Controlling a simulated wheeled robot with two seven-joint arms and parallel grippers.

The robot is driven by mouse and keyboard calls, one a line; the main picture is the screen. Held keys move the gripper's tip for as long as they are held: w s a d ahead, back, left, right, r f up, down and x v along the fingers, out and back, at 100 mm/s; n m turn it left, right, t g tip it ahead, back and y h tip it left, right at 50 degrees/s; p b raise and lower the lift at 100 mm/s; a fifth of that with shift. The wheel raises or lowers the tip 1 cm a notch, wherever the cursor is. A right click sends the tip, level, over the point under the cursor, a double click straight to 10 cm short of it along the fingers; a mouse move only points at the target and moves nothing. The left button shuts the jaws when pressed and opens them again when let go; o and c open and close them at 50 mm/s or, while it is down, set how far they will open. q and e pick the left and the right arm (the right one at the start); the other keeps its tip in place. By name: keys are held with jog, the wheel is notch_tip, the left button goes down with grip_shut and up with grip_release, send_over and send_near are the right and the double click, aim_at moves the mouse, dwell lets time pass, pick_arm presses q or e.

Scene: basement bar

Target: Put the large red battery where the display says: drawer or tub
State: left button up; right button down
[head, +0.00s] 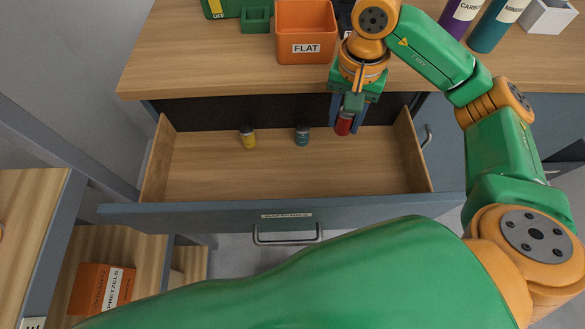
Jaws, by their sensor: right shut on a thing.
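The large red battery (343,124) is between the fingers of my right gripper (346,118), which is shut on it. It is held upright over the back right part of the open drawer (290,180); I cannot tell whether it touches the drawer floor. A yellow battery (248,138) and a teal battery (302,136) stand in the drawer to its left. The orange tub (305,22), labelled FLAT, stands on the counter behind the drawer. A green device (221,8) at the top edge may be the display; its face is cut off. My left gripper is not in view.
The wooden counter (190,65) lies behind the drawer. Purple (461,17) and teal (497,24) bottles stand on its right. A small green box (256,19) is beside the tub. The drawer's front and middle are clear. A pretzels box (102,288) sits lower left.

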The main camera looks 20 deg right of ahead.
jog(key=s+a+f+p, duration=0.2)
jog(key=s+a, duration=0.1)
jog(key=a, duration=0.3)
send_over(296, 186)
notch_tip(296, 186, down, 6)
jog(key=shift+f, duration=0.15)
notch_tip(296, 186, down, 3)
jog(key=shift+s+r+p, duration=0.1)
jog(key=shift+r+p, duration=0.05)
jog(key=shift+p, duration=0.5)
jog(key=shift+a+f, duration=0.1)
jog(key=shift+f, duration=0.35)
jog(key=shift+c, duration=2.4)
grip_release()
